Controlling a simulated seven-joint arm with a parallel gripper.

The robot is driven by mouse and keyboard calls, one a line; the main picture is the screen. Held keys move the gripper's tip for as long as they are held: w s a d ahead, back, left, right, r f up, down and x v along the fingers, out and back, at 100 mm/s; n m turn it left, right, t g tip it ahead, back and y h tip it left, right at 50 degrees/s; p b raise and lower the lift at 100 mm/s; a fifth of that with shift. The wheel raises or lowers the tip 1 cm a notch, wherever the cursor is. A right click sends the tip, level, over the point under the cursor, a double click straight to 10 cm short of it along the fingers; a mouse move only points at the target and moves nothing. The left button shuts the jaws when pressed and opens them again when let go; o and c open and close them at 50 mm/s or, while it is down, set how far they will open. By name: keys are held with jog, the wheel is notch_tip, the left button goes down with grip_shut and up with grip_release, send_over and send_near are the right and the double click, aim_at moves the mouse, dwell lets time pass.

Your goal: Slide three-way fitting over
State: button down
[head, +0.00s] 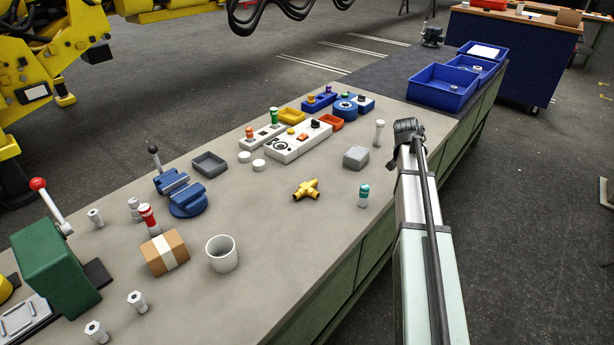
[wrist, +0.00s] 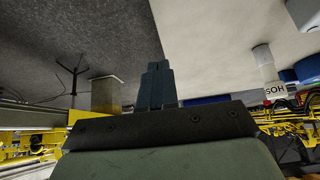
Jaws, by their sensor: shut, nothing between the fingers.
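The three-way fitting (head: 306,190) is a small yellow piece with short branches. It lies on the right part of the grey bench top in the head view, with bare bench around it. I cannot make it out in the wrist view. My gripper (wrist: 155,84) shows in the wrist view as two dark blue-grey fingers, shut together with nothing between them. The fingers are apart from every object I can see. I cannot pick out the fingers in the head view, so their exact distance to the fitting is unclear.
A grey box (head: 356,156) and a teal-capped bottle (head: 363,196) stand to the fitting's right. A white control box (head: 297,141) lies behind it. A blue vise (head: 187,199), a cardboard box (head: 165,252) and a white cup (head: 221,254) are to its left. Bench in front is clear.

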jog(key=a, duration=0.7)
jog(key=a+y, duration=0.1)
jog(key=a, duration=0.7)
jog(key=s+a+g+y, duration=0.1)
jog(key=a, duration=0.6)
jog(key=shift+s+a+f, duration=0.1)
jog(key=shift+a+f, duration=0.05)
jog(key=shift+a, duration=0.05)
jog(key=g+y, duration=0.2)
send_near(308, 184)
jog(key=s+a+f, duration=0.3)
jog(key=s+a, duration=0.1)
jog(key=a, duration=0.1)
jog(key=s+a+f, duration=0.2)
jog(key=shift+s+a+f, duration=0.3)
jog(key=shift+a, duration=0.05)
jog(key=w+d, duration=0.8)
jog(key=shift+w+d+f, duration=0.1)
jog(key=shift+w+d, duration=0.1)
jog(key=shift+w, duration=0.05)
jog(key=shift+s+f, duration=0.2)
jog(key=shift+f, duration=0.5)
jog(key=shift+f, duration=0.1)
